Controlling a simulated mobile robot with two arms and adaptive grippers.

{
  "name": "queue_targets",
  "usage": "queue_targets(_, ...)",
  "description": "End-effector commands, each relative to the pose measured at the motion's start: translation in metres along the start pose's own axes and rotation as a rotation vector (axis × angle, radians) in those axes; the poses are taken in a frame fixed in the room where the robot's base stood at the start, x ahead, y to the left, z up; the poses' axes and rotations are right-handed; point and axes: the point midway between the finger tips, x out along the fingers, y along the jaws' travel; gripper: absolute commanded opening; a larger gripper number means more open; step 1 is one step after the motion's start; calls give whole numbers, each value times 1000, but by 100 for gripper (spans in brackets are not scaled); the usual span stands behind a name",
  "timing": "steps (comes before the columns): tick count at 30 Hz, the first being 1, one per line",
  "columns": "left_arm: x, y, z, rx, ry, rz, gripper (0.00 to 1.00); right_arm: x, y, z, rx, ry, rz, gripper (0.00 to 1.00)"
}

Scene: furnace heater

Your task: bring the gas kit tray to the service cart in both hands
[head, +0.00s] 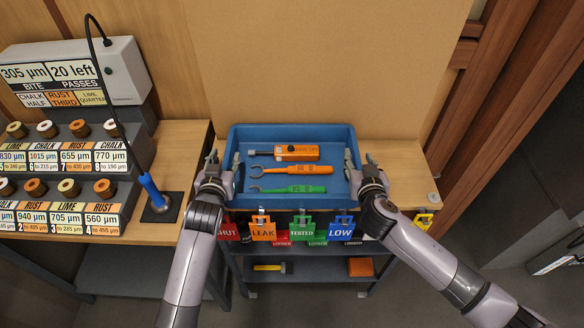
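The blue gas kit tray (296,131) sits on a wooden-topped unit in the middle of the head view. In it lie an orange boxy device (297,153), an orange wrench-like tool (283,170) and a green one (293,189). My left gripper (224,160) is at the tray's left wall, one finger outside it and one inside. My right gripper (360,160) straddles the right wall in the same way. Both pairs of fingers stand apart, with room beside the walls. Contact with the walls is hard to make out.
Colored tags, including an orange LEAK tag (263,228) and a blue LOW tag (341,227), hang along the front edge. A shelf below holds a yellow-handled tool (269,267) and an orange box (360,267). A bench (181,150) with labeled spools stands left. A tan panel (320,65) rises behind.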

Motion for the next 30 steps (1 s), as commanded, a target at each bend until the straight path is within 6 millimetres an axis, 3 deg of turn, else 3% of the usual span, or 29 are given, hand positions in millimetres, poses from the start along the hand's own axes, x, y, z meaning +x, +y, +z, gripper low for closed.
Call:
queue_targets(9, 2, 0, 0, 0, -1, 0, 38, 2, 0, 0, 0, 0, 0, 38)
queue_targets(26, 1, 0, 0, 0, 0, 0, 1, 1, 0, 0, 0, 0, 0, 1)
queue_targets(30, 1, 0, 0, 0, 0, 0, 0, 1, 0, 0, -1, 0, 0, 0)
